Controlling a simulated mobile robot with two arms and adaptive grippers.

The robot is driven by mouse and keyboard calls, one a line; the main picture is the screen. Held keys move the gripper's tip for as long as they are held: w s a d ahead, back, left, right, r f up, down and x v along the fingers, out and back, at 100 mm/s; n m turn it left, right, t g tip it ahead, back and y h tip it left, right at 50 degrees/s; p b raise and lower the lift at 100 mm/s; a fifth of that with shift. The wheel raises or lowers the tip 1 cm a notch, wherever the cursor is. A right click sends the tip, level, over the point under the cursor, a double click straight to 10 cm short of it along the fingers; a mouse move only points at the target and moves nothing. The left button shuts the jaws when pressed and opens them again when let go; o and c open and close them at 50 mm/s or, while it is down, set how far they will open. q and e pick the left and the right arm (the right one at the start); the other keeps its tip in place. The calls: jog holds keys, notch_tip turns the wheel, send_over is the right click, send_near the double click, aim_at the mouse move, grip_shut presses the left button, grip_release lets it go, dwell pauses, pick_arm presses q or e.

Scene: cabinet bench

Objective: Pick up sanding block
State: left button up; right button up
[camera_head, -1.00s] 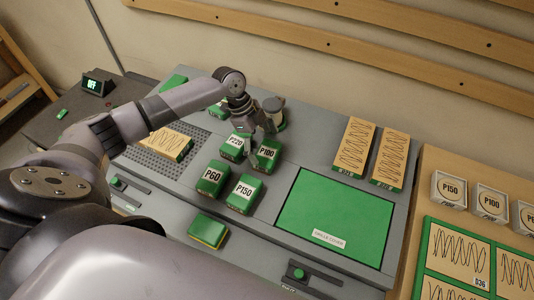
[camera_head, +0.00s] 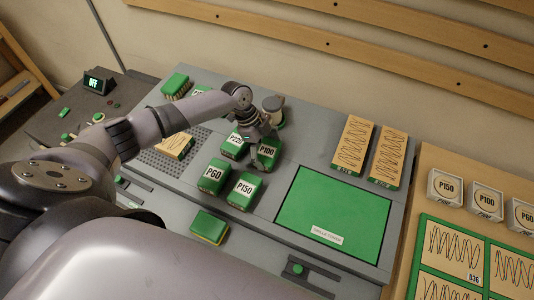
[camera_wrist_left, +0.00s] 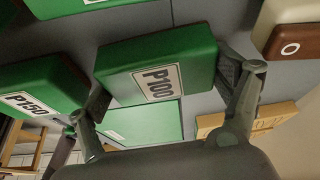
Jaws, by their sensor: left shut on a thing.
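The sanding blocks are green with white grit labels. My left gripper (camera_head: 262,144) reaches down over the block labelled P100 (camera_head: 267,157). In the left wrist view, the fingers of the left gripper (camera_wrist_left: 162,86) lie on either side of the P100 block (camera_wrist_left: 155,60) and are shut on it. I cannot tell whether it is lifted off the bench. Blocks P220 (camera_head: 233,147), P60 (camera_head: 214,177) and P150 (camera_head: 244,190) sit close by, P220 partly behind the gripper. My right gripper is not in view.
A green and yellow block (camera_head: 209,227) lies near the front. A flat green panel (camera_head: 330,215) lies to the right, with two wooden pattern boards (camera_head: 353,145) behind it. A perforated plate (camera_head: 160,163) is at left.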

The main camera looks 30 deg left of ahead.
aim_at(267, 151)
pick_arm(q)
jog(key=shift+c, duration=1.2)
jog(key=shift+r, duration=0.1)
jog(key=shift+w+r, duration=0.1)
jog(key=shift+r, duration=0.4)
notch_tip(267, 151, up, 19)
jog(key=b, duration=0.4)
jog(key=o, duration=0.7)
jog(key=c, duration=0.4)
